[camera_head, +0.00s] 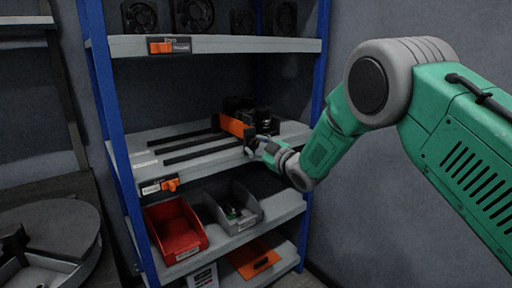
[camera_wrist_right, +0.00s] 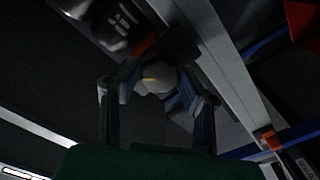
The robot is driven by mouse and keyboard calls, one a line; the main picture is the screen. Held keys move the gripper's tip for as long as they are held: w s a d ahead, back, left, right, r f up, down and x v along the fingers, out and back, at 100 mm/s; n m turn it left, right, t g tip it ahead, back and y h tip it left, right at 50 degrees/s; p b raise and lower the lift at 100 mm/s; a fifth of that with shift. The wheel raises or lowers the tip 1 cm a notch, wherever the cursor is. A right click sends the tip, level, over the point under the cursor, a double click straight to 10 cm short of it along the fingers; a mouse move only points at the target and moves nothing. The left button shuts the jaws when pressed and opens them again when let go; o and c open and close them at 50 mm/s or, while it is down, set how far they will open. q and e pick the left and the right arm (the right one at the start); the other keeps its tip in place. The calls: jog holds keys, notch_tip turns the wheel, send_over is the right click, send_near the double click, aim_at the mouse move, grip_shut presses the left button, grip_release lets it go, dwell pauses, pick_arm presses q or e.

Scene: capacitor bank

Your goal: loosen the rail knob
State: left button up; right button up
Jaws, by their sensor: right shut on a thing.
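The rail knob (camera_wrist_right: 155,77) shows in the wrist view as a grey round piece with a small yellow-orange mark on its face. My right gripper (camera_wrist_right: 152,92) has one finger on each side of it and is shut on it. In the head view my right gripper (camera_head: 257,149) reaches from the right to the front end of the middle shelf, below an orange block (camera_head: 233,127). The knob is hard to make out there, largely hidden by the fingers. My left gripper is not in view.
Black rails (camera_head: 190,142) run across the middle shelf, with dark capacitor parts (camera_head: 265,120) behind the orange block. The lower shelf holds a red bin (camera_head: 176,232) and a grey bin (camera_head: 246,222). Blue posts (camera_head: 322,60) frame the rack. A round table (camera_head: 50,235) stands at the left.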

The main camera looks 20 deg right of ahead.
jog(key=n, duration=0.3)
jog(key=shift+s+f, duration=0.1)
jog(key=shift+f, duration=0.15)
jog(key=n+b, duration=0.1)
jog(key=n, duration=0.1)
jog(key=shift+a+n, duration=0.1)
jog(key=shift+n, duration=0.2)
jog(key=n+b, duration=0.2)
jog(key=n, duration=0.4)
jog(key=shift+f+b, duration=0.1)
jog(key=shift+b, duration=0.2)
jog(key=shift+n, duration=0.3)
jog(key=o, duration=1.1)
jog(key=shift+s+d, duration=0.1)
jog(key=shift+d, duration=0.1)
jog(key=v, duration=1.1)
jog(key=shift+s+d, duration=0.1)
jog(key=shift+s, duration=0.25)
